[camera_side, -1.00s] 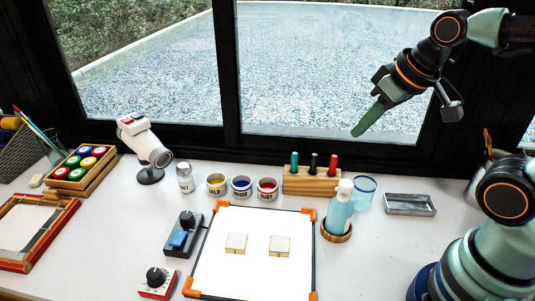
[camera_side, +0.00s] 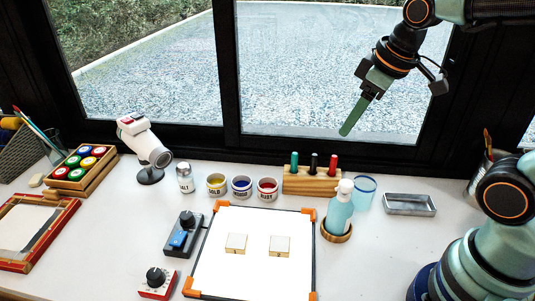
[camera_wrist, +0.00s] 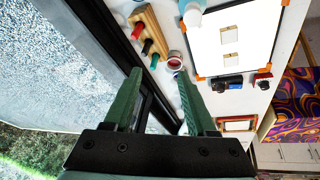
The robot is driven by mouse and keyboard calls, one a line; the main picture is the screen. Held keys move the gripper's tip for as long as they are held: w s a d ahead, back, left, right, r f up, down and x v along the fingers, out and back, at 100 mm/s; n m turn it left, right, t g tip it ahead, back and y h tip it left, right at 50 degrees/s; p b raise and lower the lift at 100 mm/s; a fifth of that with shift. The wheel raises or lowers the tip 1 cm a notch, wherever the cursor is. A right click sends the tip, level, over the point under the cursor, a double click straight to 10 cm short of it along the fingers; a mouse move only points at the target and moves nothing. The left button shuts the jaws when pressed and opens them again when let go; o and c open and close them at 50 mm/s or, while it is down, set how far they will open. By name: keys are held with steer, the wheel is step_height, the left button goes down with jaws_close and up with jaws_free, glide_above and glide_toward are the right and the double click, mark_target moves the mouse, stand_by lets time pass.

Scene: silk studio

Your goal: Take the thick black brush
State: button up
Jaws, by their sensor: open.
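The thick black brush (camera_side: 314,161) stands upright in a wooden stand (camera_side: 311,185), between a green-handled one (camera_side: 294,163) and a red-handled one (camera_side: 333,164). In the wrist view the black brush (camera_wrist: 147,46) shows beyond my fingertips, up and left of centre. My gripper (camera_side: 346,132) hangs above and to the right of the stand in the side view, its green fingers pointing down and left. In the wrist view my gripper (camera_wrist: 160,80) is open, with nothing between its two fingers.
A white-and-blue pump bottle (camera_side: 339,211) and a blue glass (camera_side: 364,192) stand just right of the stand. Labelled jars (camera_side: 241,188) line up at its left. A white board (camera_side: 255,270) lies in front. The window frame (camera_side: 260,146) is behind.

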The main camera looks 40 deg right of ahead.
steer(key=w+d+f+n+g, duration=0.1)
steer(key=w+f+n+g, duration=0.15)
steer(key=w+n, duration=0.45)
steer(key=n+g, duration=0.2)
steer(key=n, duration=0.5)
glide_above(314, 160)
step_height(314, 160, down, 4)
steer(key=r, duration=0.1)
steer(key=f, duration=1.2)
steer(key=shift+w+d+f, duration=0.3)
steer(key=shift+d+f, duration=0.05)
jaws_close()
